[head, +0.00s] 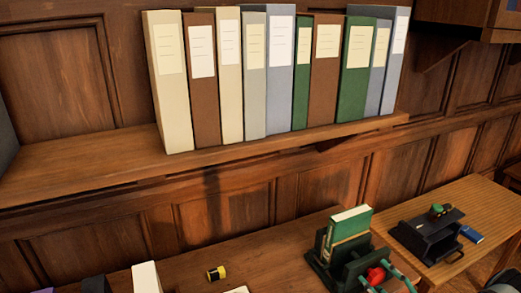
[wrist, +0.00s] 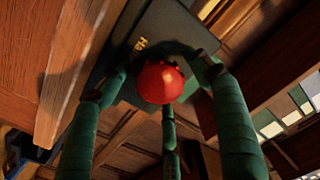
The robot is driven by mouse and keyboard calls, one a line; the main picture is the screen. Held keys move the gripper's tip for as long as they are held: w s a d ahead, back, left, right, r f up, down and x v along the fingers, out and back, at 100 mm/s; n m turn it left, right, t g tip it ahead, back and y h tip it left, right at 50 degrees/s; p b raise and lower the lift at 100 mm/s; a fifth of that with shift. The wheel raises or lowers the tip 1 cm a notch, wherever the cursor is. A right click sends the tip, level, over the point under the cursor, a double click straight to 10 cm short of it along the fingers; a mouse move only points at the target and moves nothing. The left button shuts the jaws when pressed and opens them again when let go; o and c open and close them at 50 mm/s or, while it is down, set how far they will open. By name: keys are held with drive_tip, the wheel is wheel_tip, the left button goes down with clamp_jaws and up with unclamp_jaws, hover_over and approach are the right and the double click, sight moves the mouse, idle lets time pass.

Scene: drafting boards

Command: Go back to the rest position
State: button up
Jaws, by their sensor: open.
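My gripper (head: 384,272) shows at the lower right of the head view, close to a dark holder (head: 322,255) with a green book (head: 348,226) standing in it. The green fingers are spread apart in the wrist view (wrist: 158,72). A round red thing (wrist: 160,83) shows between them, in front of a dark green cover with gold lettering (wrist: 140,45). The red thing also shows in the head view (head: 376,275). I cannot tell whether the fingers touch it or what it rests on.
A wooden shelf (head: 80,170) carries a row of binders above the desk. A yellow and black roll (head: 216,273) and a white box (head: 146,277) are on the desk. A black tray (head: 428,238) and a blue item (head: 472,234) are on the right table.

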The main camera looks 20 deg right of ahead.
drive_tip(key=shift+w+n, duration=0.3)
drive_tip(key=shift+w, duration=0.15)
drive_tip(key=shift+n, duration=1.1)
